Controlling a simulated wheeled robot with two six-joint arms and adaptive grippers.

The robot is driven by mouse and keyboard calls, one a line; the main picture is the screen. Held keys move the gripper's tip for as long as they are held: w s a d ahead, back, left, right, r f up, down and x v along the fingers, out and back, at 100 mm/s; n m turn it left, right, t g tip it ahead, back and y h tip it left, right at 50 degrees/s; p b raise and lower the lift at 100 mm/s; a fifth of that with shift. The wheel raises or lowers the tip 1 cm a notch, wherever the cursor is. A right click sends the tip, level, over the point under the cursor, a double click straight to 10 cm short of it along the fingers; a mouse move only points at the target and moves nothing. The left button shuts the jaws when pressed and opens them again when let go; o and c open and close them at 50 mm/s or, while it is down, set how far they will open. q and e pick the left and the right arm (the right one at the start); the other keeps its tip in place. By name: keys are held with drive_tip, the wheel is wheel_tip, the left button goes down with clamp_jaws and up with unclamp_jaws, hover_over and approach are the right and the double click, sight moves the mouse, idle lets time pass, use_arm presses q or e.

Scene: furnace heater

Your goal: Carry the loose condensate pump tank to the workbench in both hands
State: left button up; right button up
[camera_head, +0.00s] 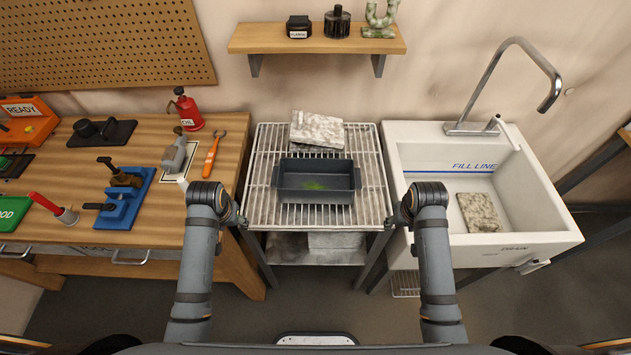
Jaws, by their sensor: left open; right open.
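The dark grey condensate pump tank (315,196) is an open box with a green patch inside. It sits upright on a white wire rack (262,160) in the middle. The wooden workbench (110,218) stands left of the rack. My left gripper (240,218) is at the rack's front left corner, apart from the tank, and looks empty. My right gripper (393,220) is at the rack's front right corner, also apart from the tank and empty. Both are open; their fingers are small and partly hidden by my wrists.
A stone-like slab (317,129) lies behind the tank. A white sink (420,245) with a tall faucet (493,80) is on the right. The bench holds a blue vise (127,201), a red oil can (187,110) and an orange-handled wrench (212,155). A shelf (270,38) hangs above.

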use_arm(q)
drive_tip(key=w+d+r+g, duration=0.15)
drive_tip(key=w+d, duration=0.25)
drive_tip(key=w, duration=0.6)
use_arm(e)
drive_tip(key=w+a+r, duration=0.2)
drive_tip(key=w+a, duration=0.2)
drive_tip(key=w, duration=0.5)
use_arm(q)
approach(276, 176)
drive_tip(key=shift+w+a+f+m+g+h, duration=0.3)
drive_tip(key=shift+w+a+g, duration=0.2)
drive_tip(key=shift+w, duration=0.15)
use_arm(e)
wheel_tip(276, 176, up, 7)
drive_tip(key=g, duration=0.2)
hover_over(357, 177)
use_arm(q)
wheel_tip(357, 177, down, 10)
drive_tip(key=shift+s+d+r, duration=0.15)
drive_tip(key=shift+r, duration=0.05)
use_arm(e)
drive_tip(key=shift+y, duration=0.4)
wheel_tip(357, 177, down, 10)
drive_tip(key=shift+f, duration=0.1)
